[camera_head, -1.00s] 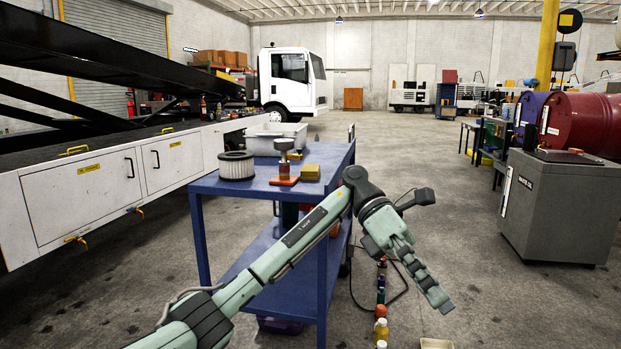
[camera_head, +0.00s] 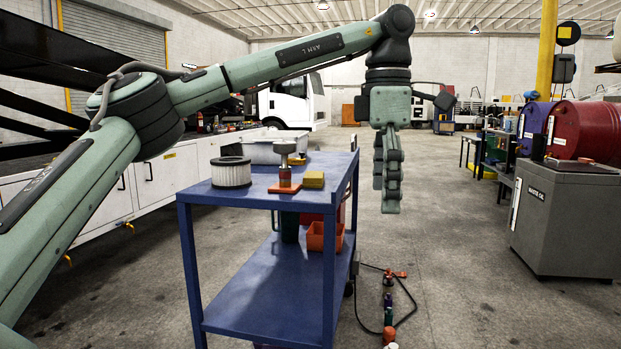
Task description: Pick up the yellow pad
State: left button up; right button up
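The yellow pad (camera_head: 314,179) lies on the blue cart's top (camera_head: 255,195), near its right side. It is a small block, just right of an orange-based item with a round metal top (camera_head: 285,168). My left arm comes in from the left and arches over the cart. My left gripper (camera_head: 390,208) hangs pointing down to the right of the cart, apart from the pad. Its fingers show side-on, so I cannot tell whether they are open or shut. Nothing shows below the fingertips. My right gripper is not in view.
A white ribbed filter (camera_head: 231,172) stands at the cart's left. An orange bin (camera_head: 325,236) sits on the lower shelf. Bottles and a cable (camera_head: 405,318) are on the floor right of the cart. A grey cabinet (camera_head: 570,215) stands at the right, with open floor between.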

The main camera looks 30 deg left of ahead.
aim_at(312, 180)
jog(key=i+j, duration=0.65)
jog(key=j, duration=0.15)
jog(key=i+j, duration=0.65)
jog(key=j, duration=0.1)
